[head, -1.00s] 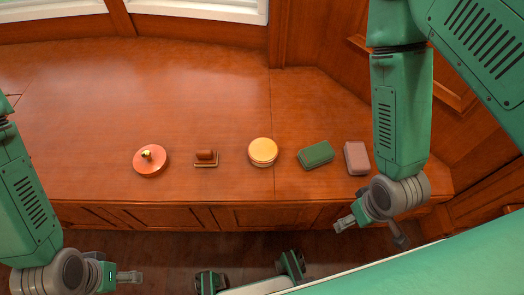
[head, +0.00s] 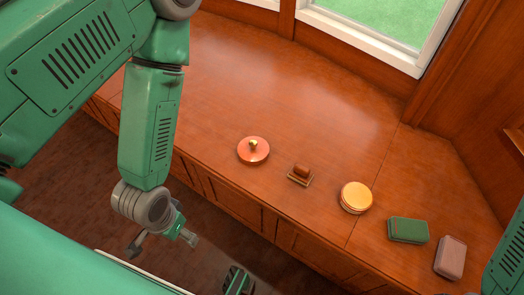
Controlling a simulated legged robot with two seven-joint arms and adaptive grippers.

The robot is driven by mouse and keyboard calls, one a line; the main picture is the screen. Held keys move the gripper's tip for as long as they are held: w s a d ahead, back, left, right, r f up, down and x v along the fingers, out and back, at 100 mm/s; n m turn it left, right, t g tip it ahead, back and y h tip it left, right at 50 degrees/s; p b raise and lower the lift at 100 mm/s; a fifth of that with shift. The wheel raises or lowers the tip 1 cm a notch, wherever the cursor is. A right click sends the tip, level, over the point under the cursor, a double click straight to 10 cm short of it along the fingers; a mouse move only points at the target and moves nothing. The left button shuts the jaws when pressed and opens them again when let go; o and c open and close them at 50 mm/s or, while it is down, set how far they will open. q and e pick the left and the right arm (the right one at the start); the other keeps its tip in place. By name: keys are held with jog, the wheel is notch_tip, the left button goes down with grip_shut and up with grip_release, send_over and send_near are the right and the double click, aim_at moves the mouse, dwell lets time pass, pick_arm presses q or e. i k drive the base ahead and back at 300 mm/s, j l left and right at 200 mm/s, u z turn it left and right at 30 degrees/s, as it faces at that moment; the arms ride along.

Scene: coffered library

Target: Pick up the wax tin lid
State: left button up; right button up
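On the wooden counter (head: 300,110), a small brown block on a tray (head: 300,174), a round yellow tin (head: 356,197), a green box (head: 408,230) and a pinkish box (head: 450,257) stand in a row. The counter behind them is clear. A window (head: 375,30) is at the back.

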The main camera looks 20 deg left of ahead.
aim_at(253, 151)
jog(key=j+z, duration=0.75)
jog(key=k+j+z, duration=0.15)
jog(key=j+z, duration=0.25)
jog(key=k+j+z, duration=0.15)
jog(key=j+z, duration=0.2)
jog(key=j, duration=0.1)
